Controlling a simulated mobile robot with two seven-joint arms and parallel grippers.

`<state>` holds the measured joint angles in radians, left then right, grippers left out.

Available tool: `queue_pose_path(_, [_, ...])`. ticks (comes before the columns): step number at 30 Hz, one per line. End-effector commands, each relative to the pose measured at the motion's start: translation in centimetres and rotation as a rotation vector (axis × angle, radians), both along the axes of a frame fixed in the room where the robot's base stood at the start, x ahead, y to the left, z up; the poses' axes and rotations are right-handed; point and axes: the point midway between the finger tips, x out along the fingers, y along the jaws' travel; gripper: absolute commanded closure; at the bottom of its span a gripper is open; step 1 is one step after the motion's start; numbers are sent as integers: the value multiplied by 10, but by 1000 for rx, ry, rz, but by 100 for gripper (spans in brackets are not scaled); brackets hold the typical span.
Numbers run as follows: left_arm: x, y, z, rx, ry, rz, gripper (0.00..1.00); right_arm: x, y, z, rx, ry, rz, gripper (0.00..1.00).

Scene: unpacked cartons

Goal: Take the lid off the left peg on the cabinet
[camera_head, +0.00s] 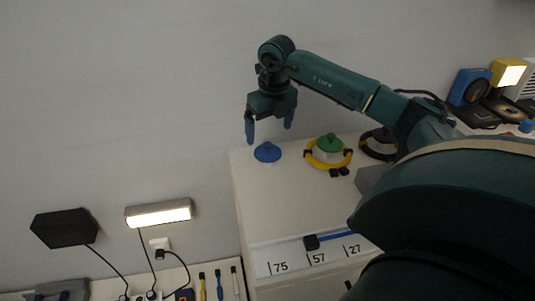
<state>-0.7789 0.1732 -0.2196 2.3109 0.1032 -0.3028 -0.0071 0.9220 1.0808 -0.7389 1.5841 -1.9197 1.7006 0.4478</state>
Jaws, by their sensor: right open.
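A blue lid (267,152) with a small knob sits near the left edge of the white cabinet (290,205). The left peg under it is hidden by the lid. My right gripper (269,130) is above the blue lid, with its fingers apart and pointing down. Nothing shows between the fingers, and they appear clear of the lid. A green lid (330,142) sits to the right, with a yellow and black ring (314,160) around it. My left gripper is not in view.
A black ring (368,149) lies farther right, partly behind my arm. A slider (311,242) with numbered marks is on the cabinet's front. A lit lamp (160,213) and a black box (63,228) are on the left. The cabinet top in front of the lids is clear.

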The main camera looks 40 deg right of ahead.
Motion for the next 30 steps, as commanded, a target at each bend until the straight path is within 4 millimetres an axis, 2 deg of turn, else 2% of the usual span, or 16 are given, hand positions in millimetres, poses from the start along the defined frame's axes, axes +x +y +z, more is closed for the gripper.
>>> queue_pose_path(1, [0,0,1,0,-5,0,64,1,0,-7,1,1,0,6])
queue_pose_path(8, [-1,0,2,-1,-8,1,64,3,0,-24,2,1,1,6])
queue_pose_path(16, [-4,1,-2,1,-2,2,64,8,-1,-62,2,1,1,6])
queue_pose_path(25, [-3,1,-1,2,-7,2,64,9,-2,-66,2,-2,2,6])
queue_pose_path(30, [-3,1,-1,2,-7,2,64,9,-1,-66,2,-2,2,20])
